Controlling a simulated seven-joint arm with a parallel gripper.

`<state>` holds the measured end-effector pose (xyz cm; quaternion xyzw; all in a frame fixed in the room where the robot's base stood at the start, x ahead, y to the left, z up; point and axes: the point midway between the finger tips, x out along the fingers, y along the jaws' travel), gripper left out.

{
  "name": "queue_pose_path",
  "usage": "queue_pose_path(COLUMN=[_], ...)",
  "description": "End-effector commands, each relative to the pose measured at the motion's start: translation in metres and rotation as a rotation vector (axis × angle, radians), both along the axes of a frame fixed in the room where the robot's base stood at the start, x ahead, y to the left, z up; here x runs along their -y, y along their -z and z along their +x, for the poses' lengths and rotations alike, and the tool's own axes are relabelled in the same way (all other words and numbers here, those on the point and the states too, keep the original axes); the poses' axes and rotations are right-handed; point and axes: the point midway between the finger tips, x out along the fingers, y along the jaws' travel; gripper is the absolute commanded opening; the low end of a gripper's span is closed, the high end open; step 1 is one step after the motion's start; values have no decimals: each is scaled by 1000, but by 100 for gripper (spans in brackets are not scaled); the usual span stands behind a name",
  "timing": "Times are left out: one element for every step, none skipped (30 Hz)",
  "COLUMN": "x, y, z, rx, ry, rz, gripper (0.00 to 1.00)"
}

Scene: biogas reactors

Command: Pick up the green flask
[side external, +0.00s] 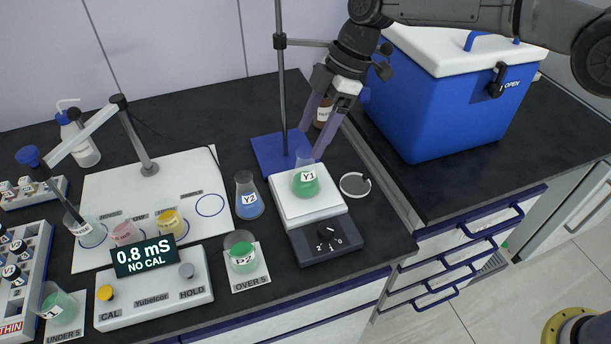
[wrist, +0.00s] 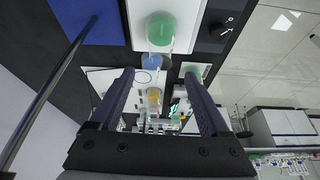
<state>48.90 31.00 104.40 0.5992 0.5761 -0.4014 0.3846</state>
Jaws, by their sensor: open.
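The green flask (side external: 306,183), labelled Y1, stands upright on the white top of the stirrer plate (side external: 327,207). It also shows near the top of the wrist view (wrist: 161,28), beyond the fingertips. My gripper (side external: 311,142) is open and empty, its two purple fingers angled down just above and behind the flask's neck. In the wrist view the spread fingers (wrist: 159,75) have nothing between them that I can see as held. Whether a fingertip touches the flask's neck cannot be told.
A blue flask (side external: 248,197) labelled Y2 stands left of the plate. A beaker of green liquid (side external: 241,257) stands in front. A stand rod (side external: 281,90) rises from a blue base (side external: 272,155) close to my gripper.

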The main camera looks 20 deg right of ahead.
Motion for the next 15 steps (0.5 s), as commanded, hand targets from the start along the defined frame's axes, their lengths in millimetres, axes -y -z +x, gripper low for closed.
queue_pose_path(x=[-4,-5,-8,-9,-10,-11,-12,-12,-13,-13,-14,-14,-15,-16,-17], y=[9,13,18,21,24,26,28,29,30,32,35,39,43,48,54], z=[-1,0,0,0,0,0,0,0,0,0,0,0,0,0,1], rx=[-3,-1,-1,-1,-1,0,0,0,0,0,0,0,-2,-2,-2], ry=[-1,-2,-2,-2,-1,-1,-1,-1,-1,-1,0,0,0,0,0], rz=[-1,0,0,0,0,1,1,1,1,1,1,0,-1,-1,-2], gripper=[80,80,80,80,80,80,80,80,80,80,80,80,80,80,80])
